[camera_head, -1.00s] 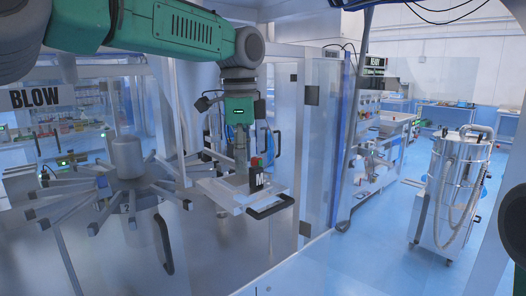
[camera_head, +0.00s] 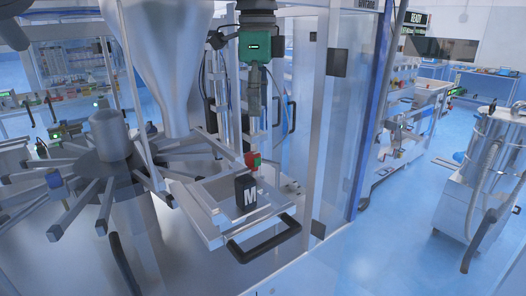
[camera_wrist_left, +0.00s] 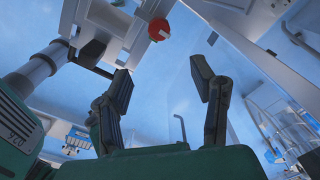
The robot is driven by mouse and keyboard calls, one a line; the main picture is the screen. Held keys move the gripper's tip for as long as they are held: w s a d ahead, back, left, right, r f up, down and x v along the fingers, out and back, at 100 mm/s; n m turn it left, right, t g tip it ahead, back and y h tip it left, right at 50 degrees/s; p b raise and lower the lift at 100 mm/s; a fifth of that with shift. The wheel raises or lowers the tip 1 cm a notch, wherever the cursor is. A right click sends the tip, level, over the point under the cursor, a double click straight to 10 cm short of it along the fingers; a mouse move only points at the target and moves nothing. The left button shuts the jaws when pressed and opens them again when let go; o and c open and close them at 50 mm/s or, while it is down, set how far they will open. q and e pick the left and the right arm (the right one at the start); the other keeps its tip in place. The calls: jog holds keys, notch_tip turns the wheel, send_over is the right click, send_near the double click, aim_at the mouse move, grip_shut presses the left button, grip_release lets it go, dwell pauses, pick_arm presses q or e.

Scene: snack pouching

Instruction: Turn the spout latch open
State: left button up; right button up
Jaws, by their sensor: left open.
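My left gripper (camera_head: 254,108) hangs down in the head view, below its green wrist. In the left wrist view its two dark fingers (camera_wrist_left: 162,82) are spread apart with nothing between them. A small red and green knob (camera_head: 252,160), possibly the spout latch, sits below the gripper, behind the black block marked M (camera_head: 246,193). A round red part (camera_wrist_left: 159,29) with a pale patch shows beyond the fingertips in the left wrist view, apart from them. I cannot tell how the latch is turned. My right gripper is not in view.
A large metal funnel (camera_head: 165,60) stands left of the gripper, over a carousel of radial arms (camera_head: 100,160). A pale tray (camera_head: 205,212) with a black handle (camera_head: 264,240) lies in front. A clear panel and post stand to the right. A steel canister (camera_head: 490,150) stands farther right.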

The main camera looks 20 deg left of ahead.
aim_at(252, 153)
pick_arm(q)
jog(key=f, duration=0.1)
jog(key=a+f, duration=0.1)
jog(key=s+f, duration=0.1)
jog(key=f, duration=0.1)
jog(key=shift+a, duration=0.2)
jog(key=f, duration=0.2)
jog(key=w+a+f, duration=0.1)
jog(key=f, duration=0.2)
jog(key=shift+w+a+f, duration=0.15)
jog(key=shift+w+f, duration=0.2)
jog(key=shift+s+d+f+p, duration=0.2)
jog(key=shift+d+f+p, duration=0.2)
jog(key=shift+f, duration=0.4)
jog(key=shift+s+d+f, duration=0.2)
jog(key=shift+d, duration=0.35)
jog(key=shift+w+d, duration=0.15)
jog(key=shift+d, duration=0.05)
jog(key=shift+a+f, duration=0.1)
jog(key=shift+a, duration=0.05)
jog(key=shift+c, duration=0.8)
jog(key=shift+w+a, duration=0.1)
jog(key=shift+a, duration=0.4)
jog(key=c, duration=1)
jog(key=shift+f, duration=0.1)
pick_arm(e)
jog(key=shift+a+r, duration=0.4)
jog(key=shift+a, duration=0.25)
